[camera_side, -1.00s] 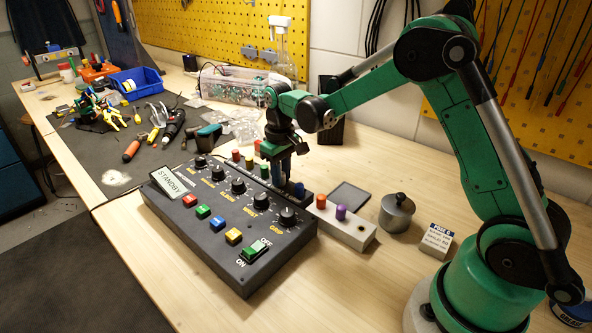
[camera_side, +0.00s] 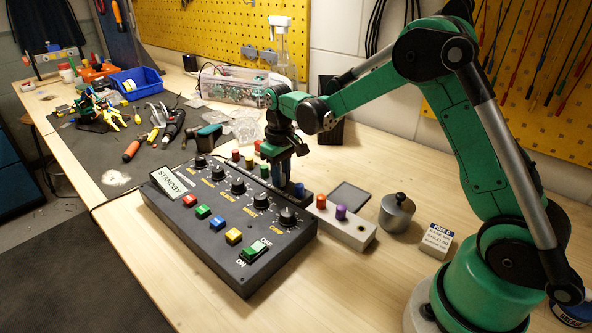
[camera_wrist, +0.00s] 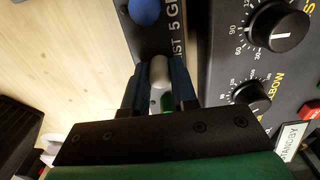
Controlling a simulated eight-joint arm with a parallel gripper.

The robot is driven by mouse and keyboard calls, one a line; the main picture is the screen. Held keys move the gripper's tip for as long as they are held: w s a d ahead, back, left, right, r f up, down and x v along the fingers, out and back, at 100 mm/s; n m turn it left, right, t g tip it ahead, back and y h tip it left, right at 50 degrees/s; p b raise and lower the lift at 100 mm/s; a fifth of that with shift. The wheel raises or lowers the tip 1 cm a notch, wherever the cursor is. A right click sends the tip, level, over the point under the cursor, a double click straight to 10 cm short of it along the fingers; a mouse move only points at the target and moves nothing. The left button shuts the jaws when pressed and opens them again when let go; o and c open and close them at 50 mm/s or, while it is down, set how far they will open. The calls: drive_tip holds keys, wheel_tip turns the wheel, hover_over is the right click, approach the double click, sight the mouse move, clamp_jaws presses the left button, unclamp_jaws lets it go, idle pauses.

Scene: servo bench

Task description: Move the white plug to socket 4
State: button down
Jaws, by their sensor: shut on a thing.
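The white plug (camera_wrist: 158,75) shows between my gripper's dark fingers in the wrist view. My gripper (camera_wrist: 160,88) is shut on it. In the side view my gripper (camera_side: 279,182) points down over the dark socket strip (camera_side: 312,198), between a green plug (camera_side: 264,171) and a blue plug (camera_side: 299,189). The blue plug (camera_wrist: 144,11) also shows in the wrist view, beside the printed "5 GRIP". The white plug is hidden in the side view. Its lower end is hidden too, so I cannot tell whether it sits in a socket.
The control box (camera_side: 228,216) with knobs stands close in front of the strip. A grey block (camera_side: 355,236) with an orange plug (camera_side: 321,201) and a purple plug (camera_side: 341,212) is to the right. A lidded grey pot (camera_side: 397,214) stands beyond it.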

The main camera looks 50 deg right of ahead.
idle(0.3)
drive_tip(key=c, duration=0.6)
unclamp_jaws()
drive_tip(key=shift+r, duration=3.5)
drive_tip(key=shift+s+a+r, duration=0.1)
drive_tip(key=shift+r, duration=0.05)
drive_tip(key=s+a+r+t, duration=0.1)
drive_tip(key=s+a+t, duration=0.2)
drive_tip(key=s, duration=0.3)
drive_tip(key=s+a+r+t, duration=0.2)
drive_tip(key=s+a+t, duration=0.1)
drive_tip(key=s, duration=0.4)
drive_tip(key=shift+a+t, duration=0.15)
drive_tip(key=shift+t, duration=0.45)
